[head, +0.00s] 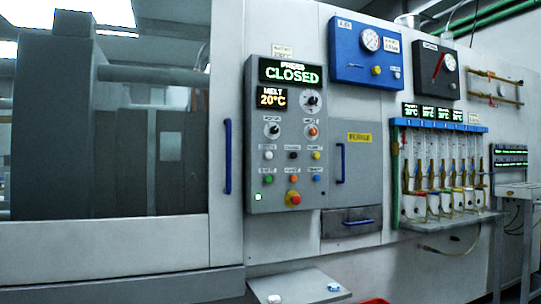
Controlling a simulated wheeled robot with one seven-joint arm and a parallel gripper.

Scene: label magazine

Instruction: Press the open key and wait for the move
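The grey control panel (255,120) is on the machine front, left of centre. Its upper display (292,72) reads "PRESS CLOSED" in green; a smaller display (272,97) reads "MELT 20°C". Below the knobs are two rows of small keys: white (269,155), black (293,155) and yellow (316,155) above; green (269,179), orange (293,179) and blue (317,178) below. Their labels are too small to read, so I cannot tell which is the open key. A red emergency-type button (293,198) is lowest. A green lamp (258,197) is lit. My gripper is not visible.
A large glazed door (110,130) with a blue handle (228,156) is left of the panel. A second blue handle (340,163) is to its right. A low shelf (300,289) with two knobs juts out below. Gauges and a tube rack (440,125) are at right.

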